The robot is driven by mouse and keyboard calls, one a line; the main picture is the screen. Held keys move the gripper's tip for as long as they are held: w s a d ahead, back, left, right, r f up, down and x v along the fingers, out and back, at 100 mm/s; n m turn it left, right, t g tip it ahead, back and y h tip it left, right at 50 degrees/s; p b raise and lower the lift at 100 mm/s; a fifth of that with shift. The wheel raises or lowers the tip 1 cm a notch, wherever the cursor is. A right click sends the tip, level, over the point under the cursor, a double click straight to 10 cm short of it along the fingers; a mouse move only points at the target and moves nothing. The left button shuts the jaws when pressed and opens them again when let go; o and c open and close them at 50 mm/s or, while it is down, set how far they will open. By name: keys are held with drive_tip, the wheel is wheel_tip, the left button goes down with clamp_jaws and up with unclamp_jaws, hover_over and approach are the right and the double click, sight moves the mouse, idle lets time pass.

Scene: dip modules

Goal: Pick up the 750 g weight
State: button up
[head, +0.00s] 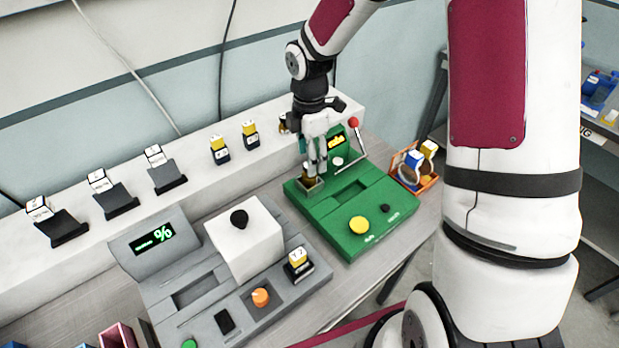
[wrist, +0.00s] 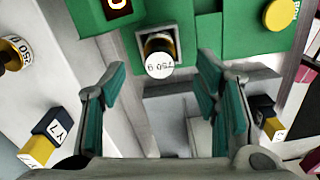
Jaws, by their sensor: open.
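The 750 g weight (wrist: 158,57), a brass-coloured cylinder with a white labelled top, stands in a small square metal tray (wrist: 185,72) on the green machine. In the head view the tray (head: 313,189) is at the machine's back left corner, and the weight (head: 308,171) is partly hidden by my fingers. My gripper (wrist: 160,85) is open, its teal-padded fingers wide apart. The weight appears in the gap between them, towards their far ends, and nothing is held. In the head view my gripper (head: 314,172) points down just above the tray; contact cannot be told.
Another labelled brass weight (wrist: 14,52) stands on the white ledge, near yellow-and-dark blocks (head: 250,133). The green machine (head: 345,215) has a red-knobbed lever (head: 353,123) beside my gripper. An orange bin (head: 412,172) is to its right, a grey machine (head: 185,270) to its left.

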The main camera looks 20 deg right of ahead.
sight(308, 182)
wheel_tip(308, 182, down, 5)
drive_tip(key=shift+a+p, duration=0.1)
drive_tip(key=shift+p, duration=0.3)
clamp_jaws()
